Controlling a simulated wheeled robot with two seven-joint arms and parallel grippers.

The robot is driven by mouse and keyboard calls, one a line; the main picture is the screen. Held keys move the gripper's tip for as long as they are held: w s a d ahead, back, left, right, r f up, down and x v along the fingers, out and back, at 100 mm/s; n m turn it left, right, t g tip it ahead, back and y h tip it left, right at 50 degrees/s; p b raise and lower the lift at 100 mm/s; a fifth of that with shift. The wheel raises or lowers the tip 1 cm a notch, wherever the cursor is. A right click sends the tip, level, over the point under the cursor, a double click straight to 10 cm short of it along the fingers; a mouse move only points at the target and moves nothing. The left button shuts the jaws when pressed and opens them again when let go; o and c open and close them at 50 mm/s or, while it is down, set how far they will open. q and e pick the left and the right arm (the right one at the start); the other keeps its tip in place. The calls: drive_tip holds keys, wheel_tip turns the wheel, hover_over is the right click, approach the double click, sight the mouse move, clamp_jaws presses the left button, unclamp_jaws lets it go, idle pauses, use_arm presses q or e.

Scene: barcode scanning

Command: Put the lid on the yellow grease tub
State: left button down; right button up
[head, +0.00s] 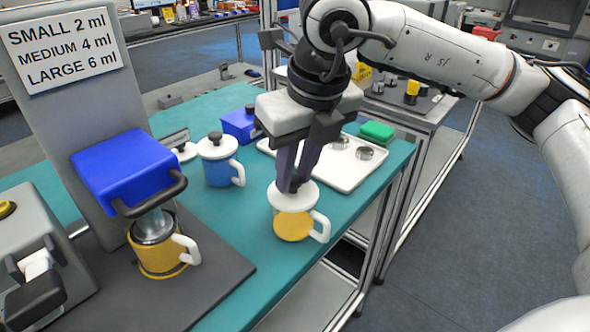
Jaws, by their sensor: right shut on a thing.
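A yellow tub (292,228) with a white handle stands upright near the right edge of the teal table. A white lid (281,198) covers its top; I cannot tell whether it is fully seated or just above the rim. My right gripper (296,184) points down from above and is shut on the lid's dark knob, which the fingers mostly hide. Another yellow tub (158,258) with a white handle stands under the blue dispenser head (125,168), with a metal nozzle part at its open top. My left gripper is not in view.
A blue tub (220,172) with a white lid stands left of the gripper. Another white lid (184,153) lies behind it, near a blue box (239,125). A white tray (345,178) with metal round pieces and a green block (377,132) lie right. A sign panel stands left.

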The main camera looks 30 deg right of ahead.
drive_tip(key=shift+f, duration=0.1)
idle(0.3)
drive_tip(key=o, duration=1.6)
drive_tip(key=shift+r, duration=0.2)
drive_tip(key=shift+r+p, duration=1.55)
drive_tip(key=shift+r, duration=1.35)
drive_tip(key=shift+f, duration=0.1)
